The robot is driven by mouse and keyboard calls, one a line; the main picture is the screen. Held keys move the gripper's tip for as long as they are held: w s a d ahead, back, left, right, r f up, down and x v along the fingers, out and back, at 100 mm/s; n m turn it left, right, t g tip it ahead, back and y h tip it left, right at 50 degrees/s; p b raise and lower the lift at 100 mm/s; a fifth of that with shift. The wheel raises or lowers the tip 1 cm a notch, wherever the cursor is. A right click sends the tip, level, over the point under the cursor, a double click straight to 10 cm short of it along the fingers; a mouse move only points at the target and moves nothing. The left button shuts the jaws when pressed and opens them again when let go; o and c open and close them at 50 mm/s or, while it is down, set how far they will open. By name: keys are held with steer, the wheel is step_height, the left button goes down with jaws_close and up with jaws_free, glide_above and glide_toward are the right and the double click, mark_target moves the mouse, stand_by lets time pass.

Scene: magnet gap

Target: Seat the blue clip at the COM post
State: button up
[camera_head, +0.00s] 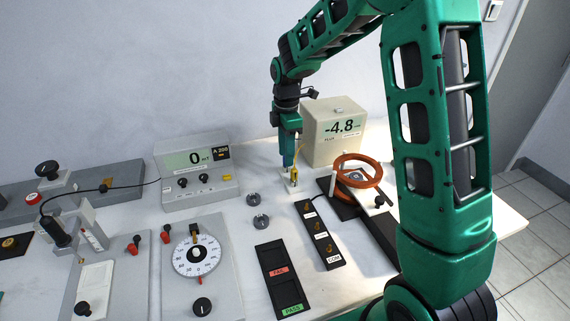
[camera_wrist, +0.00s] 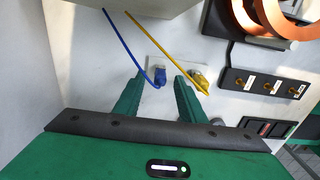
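The blue clip (camera_wrist: 159,75) stands on a small pale block, with a blue lead running up from it. In the wrist view my gripper (camera_wrist: 161,79) has its two green fingers apart, with the blue clip between their tips in the picture; I cannot tell whether they touch it. A yellow clip (camera_wrist: 201,82) with a yellow lead is just right of the right finger. In the head view my gripper (camera_head: 288,167) points down, and the blue clip is hidden. The COM post (camera_head: 328,249) is the nearest post on the black strip (camera_head: 311,219), apart from my gripper.
An orange coil (camera_head: 358,157) stands right of the strip. A beige meter box (camera_head: 318,150) reading -4.8 is behind, close to my gripper. A FAIL/PASS tray (camera_head: 288,285) lies in front. Two round grey pieces (camera_head: 261,222) sit left on the open white bench.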

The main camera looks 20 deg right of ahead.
step_height(320, 180, down, 3)
steer(key=shift+f, duration=0.15)
jaws_close()
steer(key=shift+w, duration=0.1)
